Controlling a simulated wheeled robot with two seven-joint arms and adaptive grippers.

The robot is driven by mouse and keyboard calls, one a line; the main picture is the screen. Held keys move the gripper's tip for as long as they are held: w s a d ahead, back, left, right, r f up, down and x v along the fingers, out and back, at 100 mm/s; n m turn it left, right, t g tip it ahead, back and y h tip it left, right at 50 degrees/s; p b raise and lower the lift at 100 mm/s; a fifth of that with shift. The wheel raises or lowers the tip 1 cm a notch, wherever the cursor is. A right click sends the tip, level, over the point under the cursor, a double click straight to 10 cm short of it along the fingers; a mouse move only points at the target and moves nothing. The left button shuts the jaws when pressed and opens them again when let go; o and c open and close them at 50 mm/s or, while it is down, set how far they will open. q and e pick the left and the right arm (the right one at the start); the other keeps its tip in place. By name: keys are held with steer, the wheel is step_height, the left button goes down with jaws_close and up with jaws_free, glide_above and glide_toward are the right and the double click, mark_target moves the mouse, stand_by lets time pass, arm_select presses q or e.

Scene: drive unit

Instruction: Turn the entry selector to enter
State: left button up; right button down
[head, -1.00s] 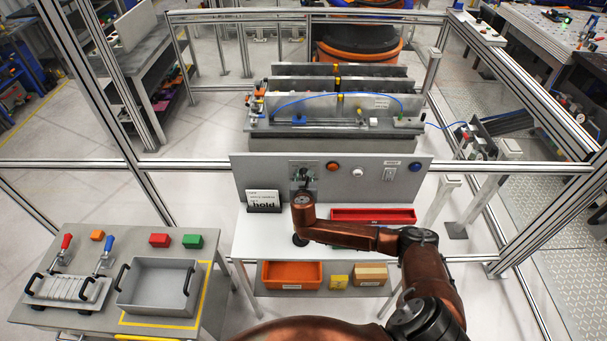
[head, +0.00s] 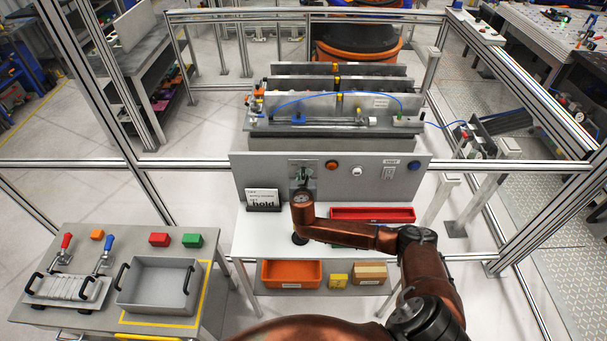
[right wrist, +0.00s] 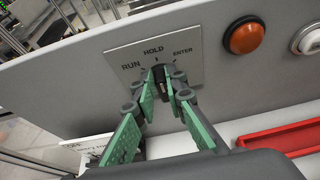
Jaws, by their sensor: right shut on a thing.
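The entry selector (right wrist: 160,80) is a dark knob on a light plate (right wrist: 130,45) marked RUN, HOLD and ENTER in the right wrist view. A small pale mark at its top lies near HOLD, though the fingers hide much of the knob. My right gripper (right wrist: 163,84) is shut on the selector, with a green-padded finger on each side. In the head view the selector plate (head: 303,164) is on the upright grey panel, with my right gripper (head: 302,178) against it. My left gripper is not in view.
An orange button (right wrist: 244,36) and a white button (right wrist: 309,40) sit right of the selector plate. A placard reading "hold" (head: 263,199) stands left of my gripper. A red tray (head: 372,214) lies on the white shelf below the panel.

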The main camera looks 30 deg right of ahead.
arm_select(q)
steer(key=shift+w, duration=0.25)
arm_select(e)
steer(key=shift+d, duration=0.1)
steer(key=shift+m, duration=0.3)
arm_select(q)
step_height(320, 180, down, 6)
steer(key=b, duration=0.6)
arm_select(e)
steer(key=shift+s+d+f+m+t+y, duration=0.25)
steer(key=shift+m+t+y, duration=0.3)
steer(key=shift+m, duration=0.5)
steer(key=shift+s+d+f+m+t+y, duration=0.15)
steer(key=shift+d+m+t+y, duration=0.35)
steer(key=shift+m, duration=0.6)
steer(key=shift+s+d+f+m+t+y, duration=0.2)
steer(key=shift+m+t+y, duration=0.45)
steer(key=shift+m, duration=0.4)
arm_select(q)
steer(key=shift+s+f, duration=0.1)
arm_select(e)
steer(key=c, duration=2)
jaws_free()
steer(key=shift+o, duration=0.2)
